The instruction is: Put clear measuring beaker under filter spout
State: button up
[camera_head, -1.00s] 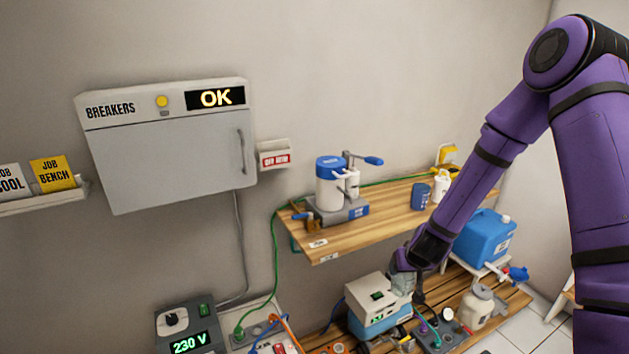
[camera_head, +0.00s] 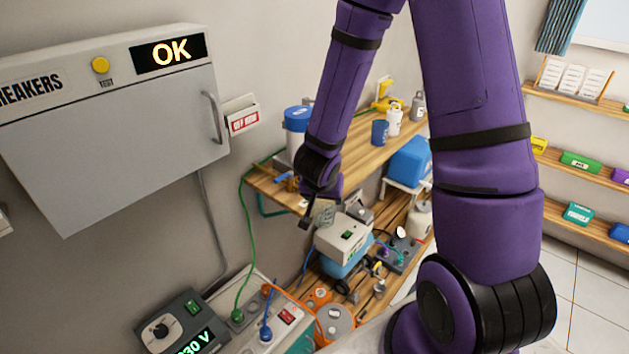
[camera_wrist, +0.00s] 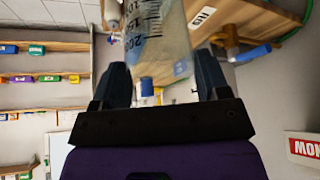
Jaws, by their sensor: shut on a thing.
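The clear measuring beaker (camera_wrist: 158,40) has dark volume marks and sits between the two fingers of my gripper (camera_wrist: 163,82), which is shut on it. In the head view my gripper (camera_head: 316,208) holds the beaker (camera_head: 326,213) in front of the wooden shelf's front edge, above and left of a grey-and-blue box. The filter, a white canister with a blue lid (camera_head: 297,120), stands on the shelf, partly hidden by my arm. A blue-handled tap (camera_head: 284,177) shows at the shelf's near end. A brass-coloured spout (camera_wrist: 230,40) shows just right of the beaker in the wrist view. The gap between them is unclear.
The wooden shelf (camera_head: 262,184) carries a blue cup (camera_head: 380,132) and other containers farther back. Below are the grey-and-blue box (camera_head: 342,236), a blue jug (camera_head: 409,160) and several cables and fittings. The breaker cabinet (camera_head: 115,130) is on the left wall.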

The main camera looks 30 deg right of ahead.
jog(key=w+d+f, duration=0.1)
jog(key=w+d, duration=1)
jog(key=w, duration=0.2)
jog(key=shift+w+d+f, duration=0.2)
jog(key=shift+d, duration=0.1)
jog(key=shift+f, duration=0.15)
jog(key=o, duration=1.2)
